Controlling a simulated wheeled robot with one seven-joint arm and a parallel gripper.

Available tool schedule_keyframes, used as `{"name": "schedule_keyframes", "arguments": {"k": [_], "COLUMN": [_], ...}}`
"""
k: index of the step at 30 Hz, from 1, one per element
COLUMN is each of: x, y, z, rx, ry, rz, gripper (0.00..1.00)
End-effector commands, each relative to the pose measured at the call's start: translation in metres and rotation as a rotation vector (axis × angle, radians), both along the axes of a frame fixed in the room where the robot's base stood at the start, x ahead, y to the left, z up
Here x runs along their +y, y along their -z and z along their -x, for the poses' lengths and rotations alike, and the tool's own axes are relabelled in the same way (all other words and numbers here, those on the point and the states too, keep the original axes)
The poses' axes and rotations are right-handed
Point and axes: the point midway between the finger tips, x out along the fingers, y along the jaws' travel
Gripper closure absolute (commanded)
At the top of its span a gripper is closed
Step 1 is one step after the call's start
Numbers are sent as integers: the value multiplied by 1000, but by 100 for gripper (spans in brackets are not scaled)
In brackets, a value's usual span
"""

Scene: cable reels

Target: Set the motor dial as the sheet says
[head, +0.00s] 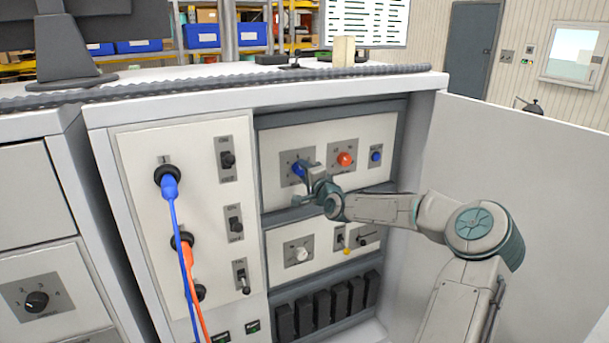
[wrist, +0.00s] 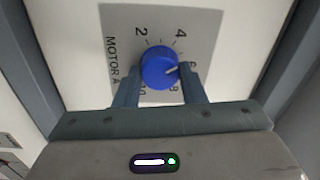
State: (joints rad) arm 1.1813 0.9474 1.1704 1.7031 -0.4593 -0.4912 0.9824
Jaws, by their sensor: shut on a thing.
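The blue dial (wrist: 158,66) sits on a grey plate (wrist: 118,22) labelled MOTOR A, with 2 and 4 readable and other numbers partly hidden by the fingers. Its white pointer line points right, near the partly covered 6 and 8. My gripper (wrist: 160,82) is shut on the blue dial, one finger on each side. In the head view the blue dial (head: 298,169) is partly covered by my gripper (head: 303,174). A sheet (head: 363,20) with lines of print stands on top of the cabinet, too small to read.
An orange dial (head: 345,159) and a blue button (head: 376,156) are right of the gripper. A white dial (head: 299,254) and a yellow-tipped lever (head: 347,248) are below. Blue (head: 176,220) and orange cables hang at left. An open cabinet door (head: 530,190) stands at right.

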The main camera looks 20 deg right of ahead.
Motion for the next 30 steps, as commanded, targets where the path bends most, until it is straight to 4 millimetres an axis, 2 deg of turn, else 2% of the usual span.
{"name": "schedule_keyframes", "arguments": {"k": [15, 16, 18, 26, 30], "x": [0, 0, 0, 0, -1], "y": [0, 0, 0, 0, 1], "z": [0, 0, 0, 0, 7], "rx": [2, 2, 2, 2, 2], "ry": [0, 0, 0, 0, 0], "rz": [-19, -19, -18, -18, -18], "gripper": [86, 58, 42, 42, 42]}}
